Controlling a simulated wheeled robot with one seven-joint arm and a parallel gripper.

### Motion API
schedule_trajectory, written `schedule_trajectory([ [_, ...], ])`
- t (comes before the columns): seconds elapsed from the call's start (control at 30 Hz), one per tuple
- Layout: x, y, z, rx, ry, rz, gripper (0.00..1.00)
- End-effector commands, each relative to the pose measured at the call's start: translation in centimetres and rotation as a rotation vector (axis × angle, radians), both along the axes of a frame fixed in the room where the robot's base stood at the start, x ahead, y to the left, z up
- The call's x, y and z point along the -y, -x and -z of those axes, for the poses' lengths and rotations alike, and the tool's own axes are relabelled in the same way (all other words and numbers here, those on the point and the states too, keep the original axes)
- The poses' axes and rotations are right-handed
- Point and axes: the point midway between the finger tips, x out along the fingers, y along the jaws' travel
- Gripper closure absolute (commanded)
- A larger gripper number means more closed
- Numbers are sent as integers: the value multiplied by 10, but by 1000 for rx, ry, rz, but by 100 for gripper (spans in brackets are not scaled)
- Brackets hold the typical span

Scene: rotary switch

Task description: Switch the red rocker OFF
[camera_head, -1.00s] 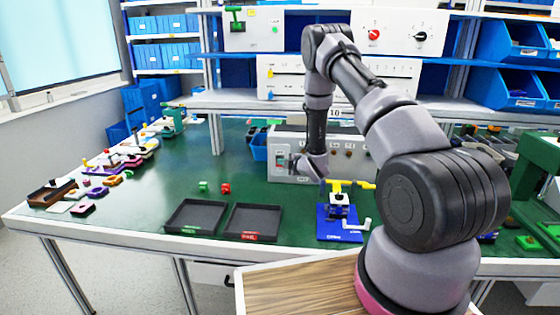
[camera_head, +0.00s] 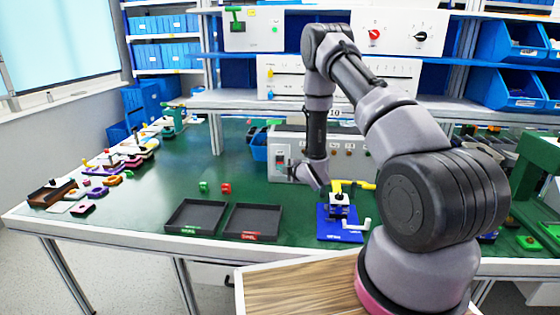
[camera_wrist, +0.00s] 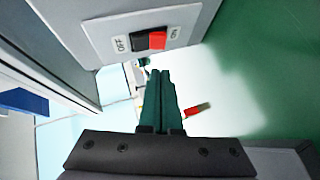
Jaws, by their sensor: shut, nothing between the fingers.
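The red rocker (camera_wrist: 157,39) shows in the wrist view near the top, on a white plate marked OFF at its left and ON at its right. Its right part is red and its left part is black. My gripper (camera_wrist: 160,73) is shut and empty, its green fingertips just below the rocker in the picture and apparently apart from it. In the head view my gripper (camera_head: 290,172) is at the left end of the grey control box (camera_head: 345,172). The rocker is too small there to read its position.
Two black trays (camera_head: 168,229) lie at the table's front, with small green (camera_head: 204,187) and red (camera_head: 226,188) blocks behind them. A blue fixture (camera_head: 325,236) stands to the right.

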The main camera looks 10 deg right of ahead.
Motion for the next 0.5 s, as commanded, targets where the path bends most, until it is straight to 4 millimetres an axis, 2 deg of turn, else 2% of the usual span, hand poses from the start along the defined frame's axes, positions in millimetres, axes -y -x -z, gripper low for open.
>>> schedule_trajectory([
  [0.23,-7,22,3,-1,1,1,100],
  [0.5,-8,26,3,1,1,0,100],
])
